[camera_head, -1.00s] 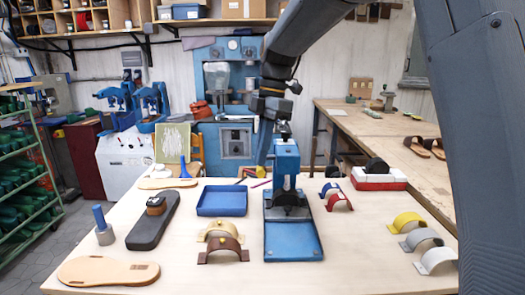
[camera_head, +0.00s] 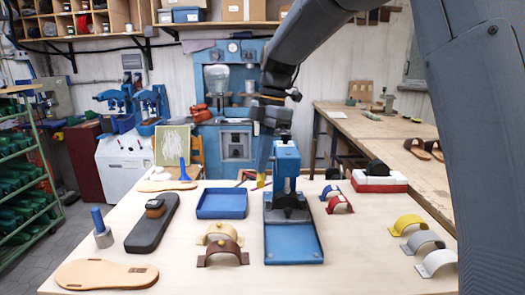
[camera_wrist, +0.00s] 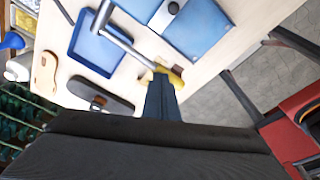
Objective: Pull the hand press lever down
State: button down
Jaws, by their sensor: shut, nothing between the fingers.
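The blue hand press (camera_head: 287,160) stands on its blue base plate (camera_head: 293,240) near the middle of the table. In the wrist view a grey metal bar (camera_wrist: 126,43) with a thick cylindrical end looks like the lever.
A blue tray (camera_head: 222,203) lies left of the press, with a dark sole (camera_head: 153,222) beyond it. Brown (camera_head: 222,252) and yellow straps stand in front. Small blue and red straps (camera_head: 339,204) stand right of the press.

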jog(key=w+r+p, duration=0.3)
jog(key=r+p, duration=0.6)
jog(key=r, duration=0.3)
dwell(0.4)
